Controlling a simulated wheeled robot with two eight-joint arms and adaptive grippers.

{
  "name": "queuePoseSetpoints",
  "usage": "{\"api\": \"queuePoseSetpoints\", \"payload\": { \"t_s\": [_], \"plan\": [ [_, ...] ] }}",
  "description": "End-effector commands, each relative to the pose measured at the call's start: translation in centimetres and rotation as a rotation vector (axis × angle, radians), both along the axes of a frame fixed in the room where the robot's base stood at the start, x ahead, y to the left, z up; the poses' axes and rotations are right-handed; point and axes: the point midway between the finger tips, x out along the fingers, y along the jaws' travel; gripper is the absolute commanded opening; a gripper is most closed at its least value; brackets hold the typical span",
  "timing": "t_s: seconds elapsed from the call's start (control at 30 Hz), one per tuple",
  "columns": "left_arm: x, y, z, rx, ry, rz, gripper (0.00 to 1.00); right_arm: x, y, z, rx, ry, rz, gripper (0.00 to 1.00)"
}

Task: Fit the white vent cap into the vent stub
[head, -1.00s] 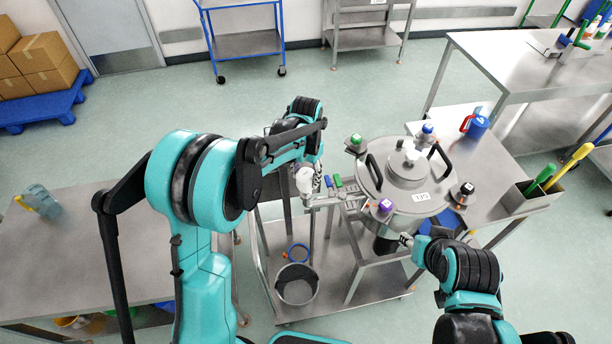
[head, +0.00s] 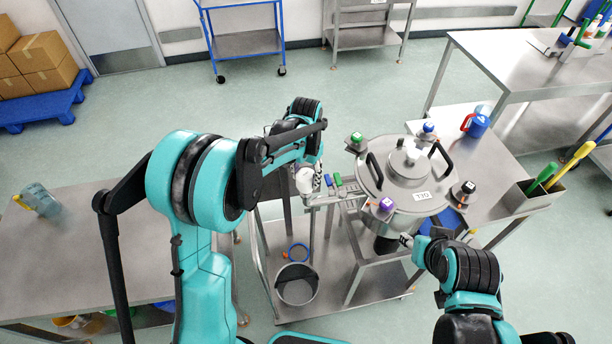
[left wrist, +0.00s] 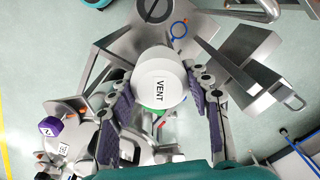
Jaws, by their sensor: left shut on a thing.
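The white vent cap (left wrist: 160,82) is round and has VENT printed on its top. My left gripper (left wrist: 160,115) is shut on it, with a purple-padded finger on each side. In the head view the white cap (head: 305,181) is at the end of my left arm, left of the steel vessel (head: 405,190), above or beside the left end of a metal arm (head: 325,199). I cannot make out the vent stub with certainty; the cap and gripper hide what lies under them. My right gripper (head: 407,241) is at the vessel's front side, small and partly hidden.
The vessel has black handles, and small stations with green (head: 357,137), blue (head: 428,127), black (head: 467,187) and purple (head: 386,204) caps stand around it. A grey bucket (head: 297,284) sits on the lower shelf. A steel table (head: 80,260) is at the left.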

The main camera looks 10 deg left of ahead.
Motion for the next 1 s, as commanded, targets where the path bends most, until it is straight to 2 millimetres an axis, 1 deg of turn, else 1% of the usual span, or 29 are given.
{"api": "queuePoseSetpoints", "payload": {
  "t_s": [1.0],
  "plan": [
    [0.0,0.0,-1.6,0.000,0.000,0.000,0.20,0.0,0.0,-1.4,0.000,0.000,0.000,0.40]
  ]
}}
